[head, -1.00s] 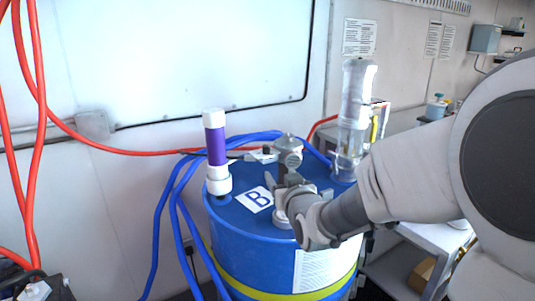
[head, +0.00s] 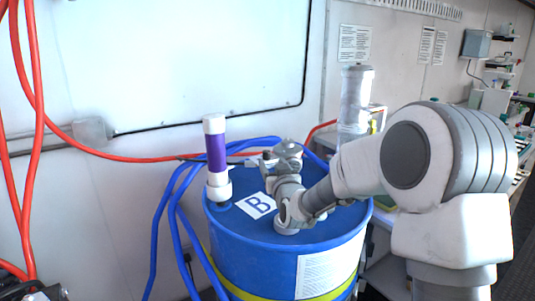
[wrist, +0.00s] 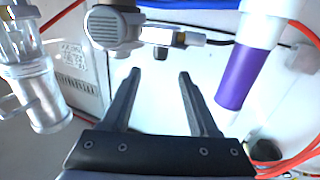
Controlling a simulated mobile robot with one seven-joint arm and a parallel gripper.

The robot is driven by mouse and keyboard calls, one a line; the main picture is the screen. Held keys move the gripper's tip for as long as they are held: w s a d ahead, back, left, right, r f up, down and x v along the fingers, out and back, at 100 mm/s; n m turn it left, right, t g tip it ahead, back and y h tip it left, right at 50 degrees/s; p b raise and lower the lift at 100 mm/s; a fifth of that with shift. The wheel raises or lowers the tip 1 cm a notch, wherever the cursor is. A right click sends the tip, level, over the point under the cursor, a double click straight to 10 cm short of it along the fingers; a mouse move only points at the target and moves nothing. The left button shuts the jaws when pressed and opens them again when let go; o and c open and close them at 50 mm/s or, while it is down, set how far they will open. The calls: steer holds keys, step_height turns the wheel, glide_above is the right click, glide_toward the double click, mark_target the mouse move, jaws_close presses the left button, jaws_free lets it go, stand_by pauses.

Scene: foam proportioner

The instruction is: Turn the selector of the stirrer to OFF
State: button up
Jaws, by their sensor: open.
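The stirrer, a grey motor unit (head: 288,150), stands over the blue drum (head: 240,225) marked B. In the wrist view its rounded grey body (wrist: 115,27) is at the top left, with a cable plug on its right. I cannot make out the selector or its setting. My gripper (wrist: 172,74) is open and empty, its two dark fingers apart. The fingertips appear below and right of the stirrer body, with no visible contact. In the head view my wrist is in front of the stirrer's lower part, and the fingers are hidden or too small to tell.
A purple and white tube (head: 216,155) stands on the drum's left; it also shows in the wrist view (wrist: 243,78). A clear cylinder (head: 355,100) stands behind right. Blue hoses (head: 170,205) and red hoses (head: 35,150) run around the drum and along the wall.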

mark_target(267, 153)
steer(key=x, duration=0.7)
steer(key=shift+w, duration=0.25)
jaws_close()
